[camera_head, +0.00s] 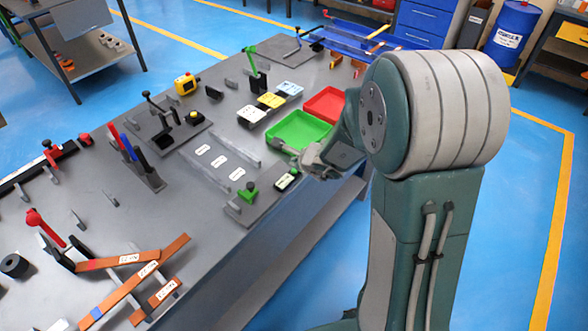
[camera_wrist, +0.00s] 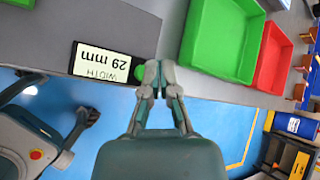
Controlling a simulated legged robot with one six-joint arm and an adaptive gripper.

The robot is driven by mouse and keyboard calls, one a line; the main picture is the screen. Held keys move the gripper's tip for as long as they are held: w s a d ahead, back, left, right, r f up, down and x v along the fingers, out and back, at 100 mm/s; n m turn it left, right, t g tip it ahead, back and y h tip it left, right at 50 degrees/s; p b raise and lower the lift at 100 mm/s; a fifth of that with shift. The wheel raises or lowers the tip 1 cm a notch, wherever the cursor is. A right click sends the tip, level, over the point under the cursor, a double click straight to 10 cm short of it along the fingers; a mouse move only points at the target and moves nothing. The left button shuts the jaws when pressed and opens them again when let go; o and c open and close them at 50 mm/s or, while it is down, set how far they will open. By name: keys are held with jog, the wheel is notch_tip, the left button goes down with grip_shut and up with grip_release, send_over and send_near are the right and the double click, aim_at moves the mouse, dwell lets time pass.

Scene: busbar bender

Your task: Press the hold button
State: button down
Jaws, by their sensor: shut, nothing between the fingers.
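A black display unit (camera_wrist: 110,62) with a white screen reading "WIDTH 29 mm" shows upside down in the wrist view, at the bench edge. A green round button (camera_wrist: 139,73), likely the hold button, sits at the unit's right end, partly hidden by a finger. My gripper (camera_wrist: 159,68) is shut and empty, its fingertips just right of the green button in the picture. I cannot tell whether they touch it.
A green tray (camera_head: 300,130) and a red tray (camera_head: 326,104) stand close behind my gripper. Three white labelled pieces (camera_head: 220,161) lie to the left. Copper-coloured bars (camera_head: 140,275) and a red-knobbed lever (camera_head: 36,218) occupy the near left of the bench.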

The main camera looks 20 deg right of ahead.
jog(key=shift+f, duration=0.15)
jog(key=shift+f, duration=0.2)
jog(key=shift+f, duration=0.5)
dwell(0.9)
jog(key=shift+r, duration=0.9)
jog(key=shift+r, duration=0.1)
jog(key=shift+r, duration=2.45)
jog(key=shift+s, duration=0.1)
